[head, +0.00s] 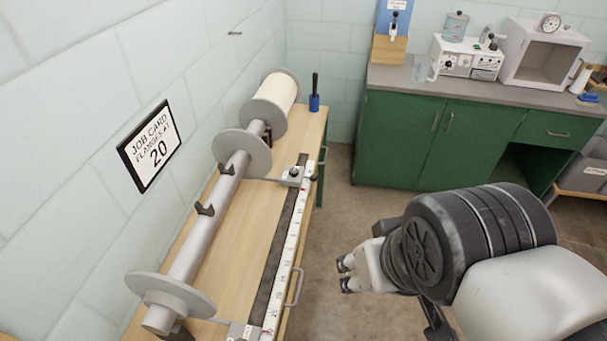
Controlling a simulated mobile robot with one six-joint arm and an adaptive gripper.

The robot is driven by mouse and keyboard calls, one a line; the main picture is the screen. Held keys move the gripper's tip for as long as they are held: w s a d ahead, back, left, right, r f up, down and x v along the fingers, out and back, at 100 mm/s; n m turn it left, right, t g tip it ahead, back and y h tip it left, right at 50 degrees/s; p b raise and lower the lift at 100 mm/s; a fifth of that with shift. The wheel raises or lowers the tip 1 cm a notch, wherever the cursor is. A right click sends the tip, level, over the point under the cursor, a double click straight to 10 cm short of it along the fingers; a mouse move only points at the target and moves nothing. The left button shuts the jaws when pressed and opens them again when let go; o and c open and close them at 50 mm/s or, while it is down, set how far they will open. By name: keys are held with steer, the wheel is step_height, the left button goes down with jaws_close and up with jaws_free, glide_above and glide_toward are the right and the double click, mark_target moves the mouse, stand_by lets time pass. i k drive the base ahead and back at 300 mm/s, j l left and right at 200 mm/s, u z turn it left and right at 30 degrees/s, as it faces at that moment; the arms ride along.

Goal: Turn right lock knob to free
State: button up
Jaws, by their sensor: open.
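A ruled rail (290,235) with a white scale runs along the front of the wooden bench. A far metal slider (291,177) sits near the rail's far end, with a small dark knob (294,171) on top. A near slider (243,331) is cut off by the bottom edge. No label shows which knob is the right one, and the lock positions are too small to read. My gripper (345,275) is open and empty, over the floor to the right of the rail, touching neither slider.
A roller (190,240) with flanges and a cream spool (277,92) lies along the bench beside the wall. A job card (150,147) reads 20. A blue-based black-handled tool (315,96) stands at the far end. Green cabinets (400,130) stand behind; the floor between is clear.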

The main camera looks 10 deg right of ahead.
mark_target(294, 172)
steer(key=i+l, duration=0.15)
steer(key=i, duration=0.25)
steer(key=i+l, duration=0.15)
steer(key=i, duration=0.25)
steer(key=i+l, duration=0.15)
steer(key=i, duration=0.3)
